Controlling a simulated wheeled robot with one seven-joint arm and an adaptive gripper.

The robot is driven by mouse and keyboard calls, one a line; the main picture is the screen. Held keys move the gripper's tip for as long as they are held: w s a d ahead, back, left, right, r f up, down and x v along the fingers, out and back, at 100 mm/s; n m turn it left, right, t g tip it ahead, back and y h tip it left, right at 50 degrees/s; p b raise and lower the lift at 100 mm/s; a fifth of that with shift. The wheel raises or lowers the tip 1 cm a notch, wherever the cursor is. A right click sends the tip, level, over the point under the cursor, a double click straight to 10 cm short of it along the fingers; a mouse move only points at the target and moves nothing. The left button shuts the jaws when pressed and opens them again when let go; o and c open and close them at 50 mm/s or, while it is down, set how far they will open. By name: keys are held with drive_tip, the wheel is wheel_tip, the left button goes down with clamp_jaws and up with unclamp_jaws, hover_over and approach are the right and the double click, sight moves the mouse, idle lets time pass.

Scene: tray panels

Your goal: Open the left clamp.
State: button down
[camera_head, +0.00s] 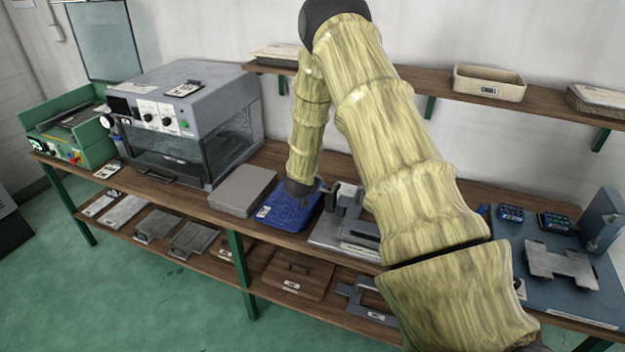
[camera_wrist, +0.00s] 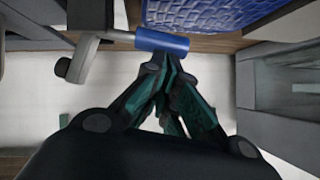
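The left clamp is a grey metal toggle clamp on the fixture (camera_head: 345,240) right of the blue pad in the head view. In the wrist view its grey metal arm (camera_wrist: 88,50) is at upper left, with a rod ending in a blue cylindrical handle (camera_wrist: 162,41). My gripper (camera_wrist: 163,60) has its dark green fingers drawn together, tips meeting right at the handle's lower edge. I see no part of the handle between them, and contact cannot be told. In the head view my gripper (camera_head: 299,188) is a small dark shape over the blue pad (camera_head: 285,212).
A grey oven-like machine (camera_head: 170,120) stands left on the wooden bench; it shows at right in the wrist view (camera_wrist: 290,90). A grey slab (camera_head: 243,190) lies beside the blue pad. A wall shelf (camera_head: 420,80) runs behind my arm. Another fixture (camera_head: 560,275) sits at far right.

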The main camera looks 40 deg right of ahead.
drive_tip(key=d+r+b+v, duration=0.1)
drive_tip(key=r+v, duration=0.1)
drive_tip(key=v, duration=1)
drive_tip(key=shift+w+r, duration=0.2)
drive_tip(key=shift+r, duration=0.3)
idle(0.3)
drive_tip(key=s+a+f+n+g+y, duration=0.1)
drive_tip(key=s+a+f+n+y, duration=0.25)
drive_tip(key=s+a+f, duration=0.65)
drive_tip(key=s+a+f+n+g+y, duration=0.15)
drive_tip(key=s+a+f+n, duration=0.45)
drive_tip(key=f, duration=0.7)
drive_tip(key=s+a+f+n+g+y, duration=0.1)
drive_tip(key=s+a+f, duration=0.2)
drive_tip(key=s+a, duration=0.2)
drive_tip(key=s+a+f+n+g+y, duration=0.1)
drive_tip(key=s+a, duration=0.4)
drive_tip(key=s, duration=0.7)
drive_tip(key=s+a+f+n+g+y, duration=0.2)
drive_tip(key=s+a+f, duration=0.3)
drive_tip(key=s, duration=0.4)
drive_tip(key=shift+s+a+g, duration=0.2)
drive_tip(key=shift+a+g, duration=0.1)
drive_tip(key=shift+g, duration=0.05)
